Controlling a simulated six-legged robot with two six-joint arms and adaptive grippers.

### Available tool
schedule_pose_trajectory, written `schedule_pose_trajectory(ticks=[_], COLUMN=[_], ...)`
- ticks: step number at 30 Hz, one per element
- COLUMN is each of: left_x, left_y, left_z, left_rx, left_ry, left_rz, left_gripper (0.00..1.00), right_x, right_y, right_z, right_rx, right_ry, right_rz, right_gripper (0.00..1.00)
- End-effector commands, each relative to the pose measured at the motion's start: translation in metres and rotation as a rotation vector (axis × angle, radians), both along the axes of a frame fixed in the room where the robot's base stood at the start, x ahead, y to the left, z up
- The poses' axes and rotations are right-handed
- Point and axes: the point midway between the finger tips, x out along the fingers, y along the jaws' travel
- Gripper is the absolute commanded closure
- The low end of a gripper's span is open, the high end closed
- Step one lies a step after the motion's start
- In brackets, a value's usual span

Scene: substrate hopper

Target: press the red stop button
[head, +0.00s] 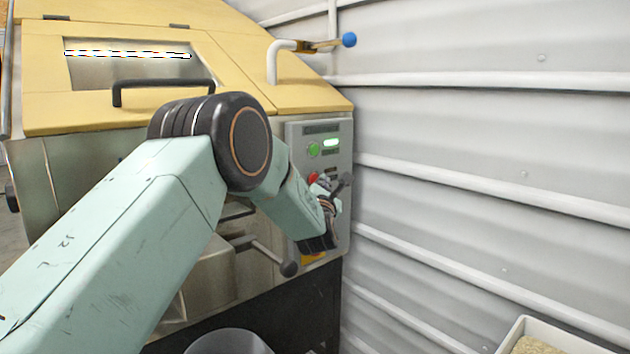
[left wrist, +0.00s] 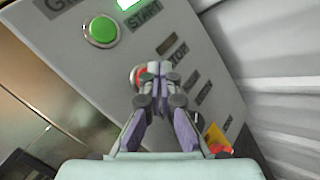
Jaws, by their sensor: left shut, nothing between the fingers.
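The red stop button (head: 313,177) sits on the grey control panel (head: 343,130) at the machine's right front, below the green start button (head: 313,150). In the left wrist view the red button (left wrist: 136,75) shows beside the word STOP, partly hidden by my fingers. My left gripper (head: 324,187) is shut and empty, right at the button. In the left wrist view its closed fingertips (left wrist: 153,68) overlap the button's right side. I cannot tell whether they touch it. My right gripper is not in view.
A lit green lamp (head: 331,142) is on the panel. A red knob on yellow (left wrist: 218,145) sits lower down. A lever with a black knob (head: 289,268) sticks out below my arm. A corrugated wall (head: 480,130) stands close on the right.

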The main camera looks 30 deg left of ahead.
Motion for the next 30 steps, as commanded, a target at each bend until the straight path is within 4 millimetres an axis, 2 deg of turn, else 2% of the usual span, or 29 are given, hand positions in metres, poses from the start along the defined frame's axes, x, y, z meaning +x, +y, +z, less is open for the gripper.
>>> schedule_pose_trajectory(ticks=[30], left_x=[0.0029], left_y=[0.008], left_z=[0.0004], left_rx=[0.0], left_ry=[0.0], left_rz=[0.0], left_gripper=[1.0], right_x=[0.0], right_y=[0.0], right_z=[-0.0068], right_rx=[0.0], right_ry=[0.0], right_rz=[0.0], right_gripper=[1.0])
